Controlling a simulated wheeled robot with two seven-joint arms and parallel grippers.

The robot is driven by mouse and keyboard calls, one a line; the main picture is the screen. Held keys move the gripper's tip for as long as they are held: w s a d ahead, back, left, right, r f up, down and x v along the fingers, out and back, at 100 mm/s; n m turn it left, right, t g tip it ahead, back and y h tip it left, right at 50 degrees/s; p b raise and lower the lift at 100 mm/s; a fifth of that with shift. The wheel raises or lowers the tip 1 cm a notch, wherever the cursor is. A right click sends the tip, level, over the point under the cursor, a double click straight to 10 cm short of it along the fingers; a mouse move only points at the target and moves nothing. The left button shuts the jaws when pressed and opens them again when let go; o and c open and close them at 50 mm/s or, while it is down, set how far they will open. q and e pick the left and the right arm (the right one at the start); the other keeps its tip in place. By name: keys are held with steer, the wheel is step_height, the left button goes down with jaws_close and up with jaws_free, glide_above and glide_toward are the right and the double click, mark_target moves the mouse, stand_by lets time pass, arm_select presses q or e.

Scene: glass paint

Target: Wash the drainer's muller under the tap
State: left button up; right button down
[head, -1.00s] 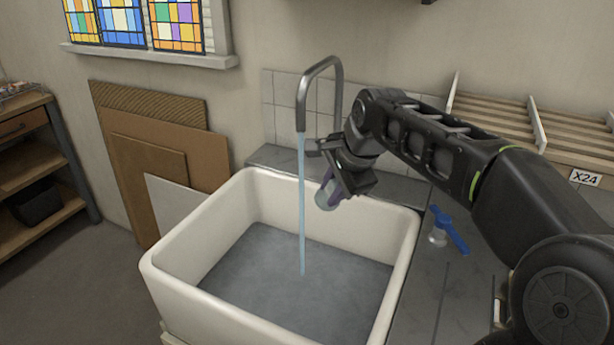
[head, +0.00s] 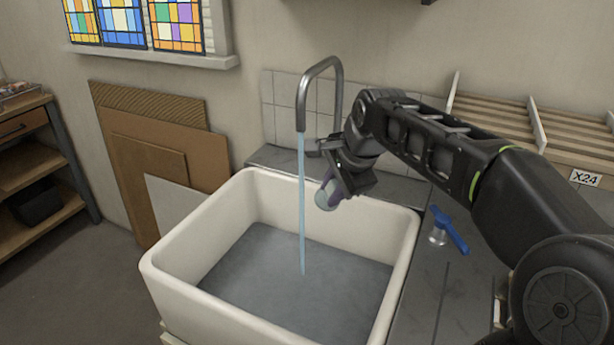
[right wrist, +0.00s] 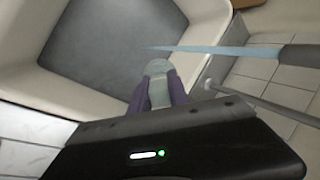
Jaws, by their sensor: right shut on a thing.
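The muller (head: 326,196) is a small pale glass piece held over the back right of the white sink. My right gripper (head: 332,182) is shut on it. The right wrist view shows the muller (right wrist: 157,80) between the purple-tinted fingers (right wrist: 158,98). The grey tap (head: 322,70) stands behind the sink, and its stream of water (head: 301,200) runs down to the basin floor. In the head view the muller is just right of the stream. In the right wrist view the stream (right wrist: 200,50) ends close beside the muller; contact is hard to tell. My left gripper is not in view.
The white sink (head: 180,290) has raised walls around its grey floor. A blue-handled tap lever (head: 450,229) stands on the dark counter to the right. A wooden slatted rack (head: 495,120) is behind it. Boards (head: 160,140) lean on the wall at left.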

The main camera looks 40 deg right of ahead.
steer(key=shift+r, duration=0.1)
steer(key=s+r+p, duration=0.1)
steer(key=s+r, duration=0.2)
steer(key=s, duration=0.2)
steer(key=shift+a+r, duration=0.4)
steer(key=shift+a, duration=0.05)
steer(key=shift+p, duration=0.3)
